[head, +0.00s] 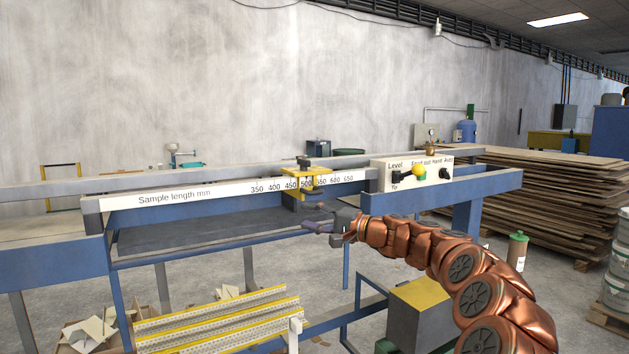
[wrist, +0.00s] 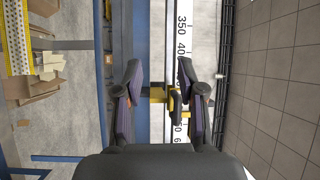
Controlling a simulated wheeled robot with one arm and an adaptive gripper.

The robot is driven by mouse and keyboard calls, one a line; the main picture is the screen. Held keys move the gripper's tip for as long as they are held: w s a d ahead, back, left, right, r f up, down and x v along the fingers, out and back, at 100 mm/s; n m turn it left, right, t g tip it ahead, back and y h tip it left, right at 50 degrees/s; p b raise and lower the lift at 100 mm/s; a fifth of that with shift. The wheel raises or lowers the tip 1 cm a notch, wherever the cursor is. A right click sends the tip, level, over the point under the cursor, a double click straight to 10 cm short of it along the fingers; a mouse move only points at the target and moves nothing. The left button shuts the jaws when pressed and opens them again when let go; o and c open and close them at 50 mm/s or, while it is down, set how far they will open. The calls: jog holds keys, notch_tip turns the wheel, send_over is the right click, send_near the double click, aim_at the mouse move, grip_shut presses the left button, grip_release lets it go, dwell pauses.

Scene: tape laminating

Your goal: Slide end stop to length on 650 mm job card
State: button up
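The end stop (head: 300,187) is a yellow bracket with a dark knob on the white sample-length scale (head: 180,197). It sits around the 500 to 550 marks, covering part of the figures. My gripper (head: 318,226) is in front of and slightly below it in the head view. In the wrist view my gripper (wrist: 160,82) is open, with its two dark fingers apart. The yellow stop (wrist: 158,96) and its dark knob (wrist: 175,104) show beyond and between the fingers; I cannot tell whether they touch. I see no job card.
Yellow-edged strips (head: 215,318) lie below left. A timber stack (head: 540,200) is at the right. The scale left of the stop is clear.

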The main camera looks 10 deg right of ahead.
aim_at(316, 193)
jog(key=w+d+r+m+t+h+p, duration=0.1)
jog(key=w+d+r+m+t, duration=0.2)
jog(key=d, duration=0.5)
jog(key=shift+n, duration=0.4)
jog(key=shift+f+p+x, duration=0.15)
jog(key=shift+p+x, duration=0.3)
jog(key=shift+x, duration=1)
jog(key=shift+f+p+x, duration=0.2)
jog(key=shift+p+x, duration=0.3)
jog(key=shift+x, duration=0.95)
jog(key=shift+f+p+x, duration=0.15)
jog(key=shift+p+x, duration=0.3)
jog(key=shift+x, duration=1)
jog(key=shift+w+d, duration=0.1)
jog(key=shift+w, duration=0.1)
jog(key=shift+c, duration=0.3)
jog(key=c, duration=0.7)
grip_shut()
jog(key=shift+r, duration=0.1)
